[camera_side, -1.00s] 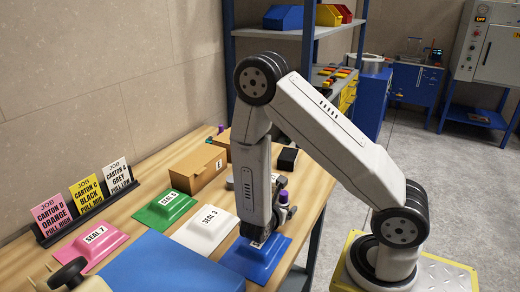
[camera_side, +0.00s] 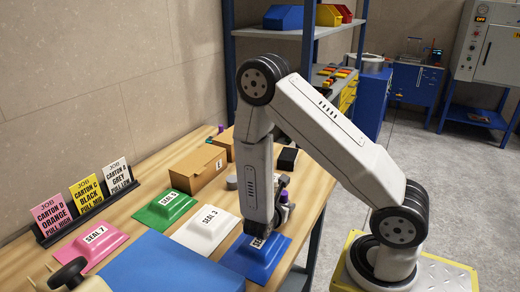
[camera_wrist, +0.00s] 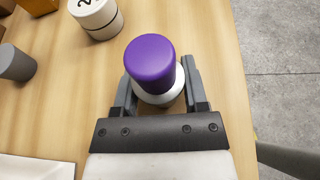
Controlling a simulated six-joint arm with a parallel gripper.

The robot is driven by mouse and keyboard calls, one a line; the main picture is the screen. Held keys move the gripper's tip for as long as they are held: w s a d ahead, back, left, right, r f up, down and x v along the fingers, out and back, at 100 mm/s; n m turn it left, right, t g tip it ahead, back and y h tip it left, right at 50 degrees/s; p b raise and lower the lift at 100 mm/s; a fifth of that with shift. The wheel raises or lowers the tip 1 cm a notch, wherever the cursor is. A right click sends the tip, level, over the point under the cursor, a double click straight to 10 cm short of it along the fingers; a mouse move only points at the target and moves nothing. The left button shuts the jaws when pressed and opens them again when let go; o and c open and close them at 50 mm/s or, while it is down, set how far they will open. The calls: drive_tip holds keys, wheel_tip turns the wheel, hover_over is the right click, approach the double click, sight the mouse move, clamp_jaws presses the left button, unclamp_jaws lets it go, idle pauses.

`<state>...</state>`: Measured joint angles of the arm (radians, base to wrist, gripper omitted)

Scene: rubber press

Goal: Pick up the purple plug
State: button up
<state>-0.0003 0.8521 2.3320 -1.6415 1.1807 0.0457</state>
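The purple plug (camera_wrist: 151,60), a purple cap on a white base, stands upright on the wooden bench in the wrist view. My gripper (camera_wrist: 158,85) is around its base, with one dark finger on each side. The fingers are wide apart, and I see no clear squeeze on the base. The cap hides part of the left fingertip. In the side view only a small bit of the purple plug (camera_side: 284,196) shows beside my wrist, and the fingers are mostly hidden there.
A white cylinder (camera_wrist: 97,18) with a number and a grey cylinder (camera_wrist: 17,63) stand nearby. A cardboard box (camera_side: 198,168), a blue block (camera_side: 255,257), a white seal block (camera_side: 205,230) and a green one (camera_side: 165,209) lie around. The bench edge is close at the right.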

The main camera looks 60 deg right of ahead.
clamp_jaws()
drive_tip(key=shift+r, duration=0.15)
drive_tip(key=shift+r, duration=4.85)
